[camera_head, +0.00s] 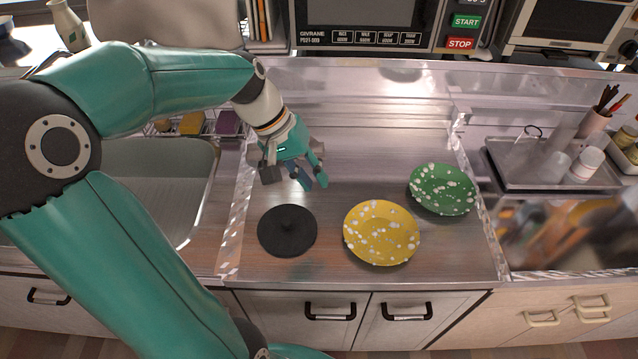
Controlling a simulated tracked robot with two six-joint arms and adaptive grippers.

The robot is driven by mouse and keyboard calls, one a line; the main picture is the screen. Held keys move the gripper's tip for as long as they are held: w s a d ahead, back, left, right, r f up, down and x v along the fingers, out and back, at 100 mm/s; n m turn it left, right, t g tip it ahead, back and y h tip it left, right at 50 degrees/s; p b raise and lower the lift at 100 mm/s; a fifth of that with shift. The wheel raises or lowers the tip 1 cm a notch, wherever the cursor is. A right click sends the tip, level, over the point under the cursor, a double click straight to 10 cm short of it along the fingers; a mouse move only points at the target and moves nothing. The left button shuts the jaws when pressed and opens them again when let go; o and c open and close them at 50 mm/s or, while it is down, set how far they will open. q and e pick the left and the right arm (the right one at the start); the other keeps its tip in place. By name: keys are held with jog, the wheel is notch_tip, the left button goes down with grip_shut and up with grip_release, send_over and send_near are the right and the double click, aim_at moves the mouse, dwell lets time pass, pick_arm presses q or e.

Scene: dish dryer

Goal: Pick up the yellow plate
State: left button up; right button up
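The yellow plate (381,233) with white speckles lies flat on the metal counter, near its front edge. My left gripper (313,182) is above the counter, up and to the left of the plate and apart from it. Its fingers point down and toward the right, with a gap between the tips, and nothing shows between them. My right gripper is not in view.
A green speckled plate (442,189) lies right of the yellow one, close to it. A black round lid (287,231) lies to its left. A sink (180,190) is at left; a metal tray (515,170) with cups is at right. A microwave (365,22) stands behind.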

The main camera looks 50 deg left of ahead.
aim_at(348, 228)
pick_arm(q)
jog(key=b+x, duration=0.1)
jog(key=x, duration=1.5)
jog(key=shift+w+d+f, duration=0.15)
jog(key=shift+f, duration=0.2)
grip_shut()
